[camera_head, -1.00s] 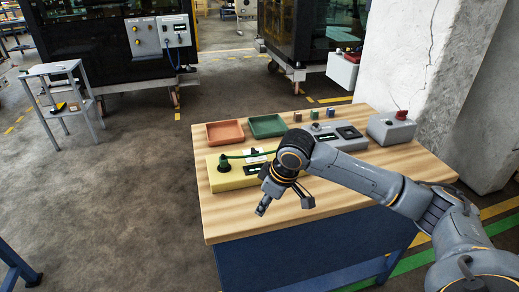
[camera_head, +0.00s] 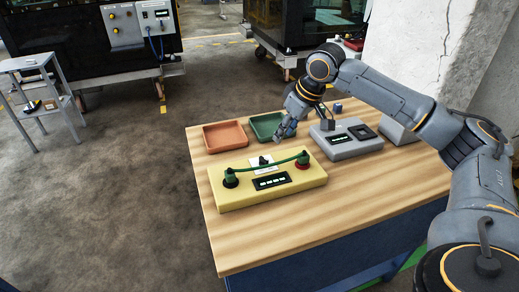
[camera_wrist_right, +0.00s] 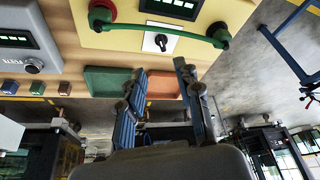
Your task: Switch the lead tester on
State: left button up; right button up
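The lead tester is a yellow box (camera_head: 225,199) at the table's front left. A green lead (camera_head: 265,168) arches between its black left terminal (camera_head: 230,178) and red right terminal (camera_head: 303,161). A small black switch (camera_head: 263,160) sits on a white plate behind the lead; it also shows in the wrist view (camera_wrist_right: 161,40). A dark display (camera_head: 271,181) with pale lit marks is on the front part. My right gripper (camera_head: 283,134) is above the table behind the tester, near the green tray. Its fingers (camera_wrist_right: 158,72) are apart and empty, not touching the switch. My left gripper is not in view.
An orange tray (camera_head: 225,136) and a green tray (camera_head: 265,127) lie behind the tester. A grey device (camera_head: 345,146) with a display stands to the right, a blue block (camera_head: 337,107) behind it. Another grey box (camera_head: 398,132) is partly hidden by my arm. The front tabletop is clear.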

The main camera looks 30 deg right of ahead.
send_near(268, 161)
jog(key=x, duration=0.4)
jog(key=shift+w+f+p, duration=0.1)
jog(key=shift+f+p, duration=0.25)
jog(key=shift+x, duration=1.25)
jog(key=shift+w+f, duration=0.25)
jog(key=shift+f, duration=0.35)
jog(key=shift+c, duration=0.6)
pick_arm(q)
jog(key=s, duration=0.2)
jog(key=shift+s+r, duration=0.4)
pick_arm(e)
grip_shut()
